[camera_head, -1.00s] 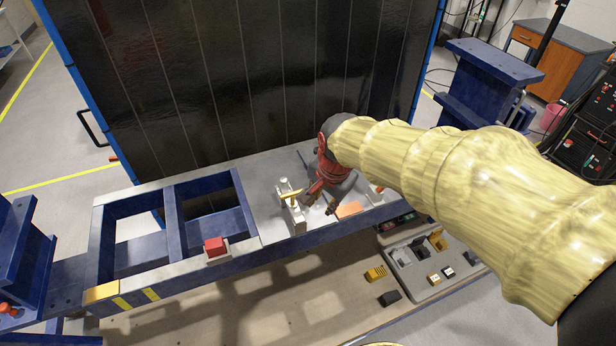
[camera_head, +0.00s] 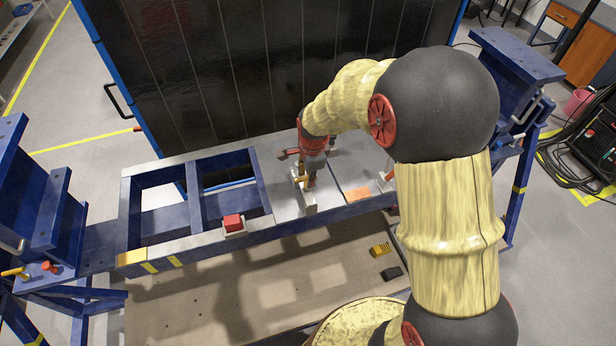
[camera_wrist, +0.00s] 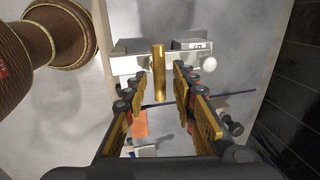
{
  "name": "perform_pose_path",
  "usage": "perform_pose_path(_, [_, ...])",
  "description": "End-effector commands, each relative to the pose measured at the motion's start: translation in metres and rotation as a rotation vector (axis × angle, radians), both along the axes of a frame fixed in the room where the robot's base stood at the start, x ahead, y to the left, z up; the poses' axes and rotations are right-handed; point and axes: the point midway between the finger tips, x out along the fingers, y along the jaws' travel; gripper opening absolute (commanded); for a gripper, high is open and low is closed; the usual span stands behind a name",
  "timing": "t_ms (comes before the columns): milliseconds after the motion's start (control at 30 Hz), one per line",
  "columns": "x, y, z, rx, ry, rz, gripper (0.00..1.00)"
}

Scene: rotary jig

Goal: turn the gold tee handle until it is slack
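The gold tee handle (camera_wrist: 159,72) stands out as a gold bar in front of a pale clamp block (camera_wrist: 135,64) in the wrist view. In the head view the handle (camera_head: 298,181) is small and partly covered by my gripper. My gripper (camera_wrist: 154,88) is open, with one finger on each side of the bar. Gaps show between the bar and both fingers, and nothing is held. In the head view my gripper (camera_head: 312,178) points down at the clamp on the metal plate. The handle's lower end and its screw cannot be made out.
A red block (camera_head: 233,221) sits on the front rail, left of the clamp. An orange patch (camera_head: 357,194) and another pale fixture (camera_head: 386,180) are to the right. A large dark panel (camera_head: 230,80) stands close behind. Yellow (camera_head: 380,249) and black (camera_head: 391,272) blocks lie below.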

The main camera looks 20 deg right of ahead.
Motion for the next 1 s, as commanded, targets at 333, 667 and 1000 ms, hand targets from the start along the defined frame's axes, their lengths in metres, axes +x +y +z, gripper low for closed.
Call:
perform_pose_path(333, [0.0034, 0.0, -0.0142, 0.0, -0.002, 0.001, 0.27])
perform_pose_path(667, [0.0032, 0.0, -0.0141, 0.0, -0.001, 0.001, 0.15])
perform_pose_path(1000, [0.0045, 0.0, -0.013, 0.0, -0.005, 0.001, 0.0])
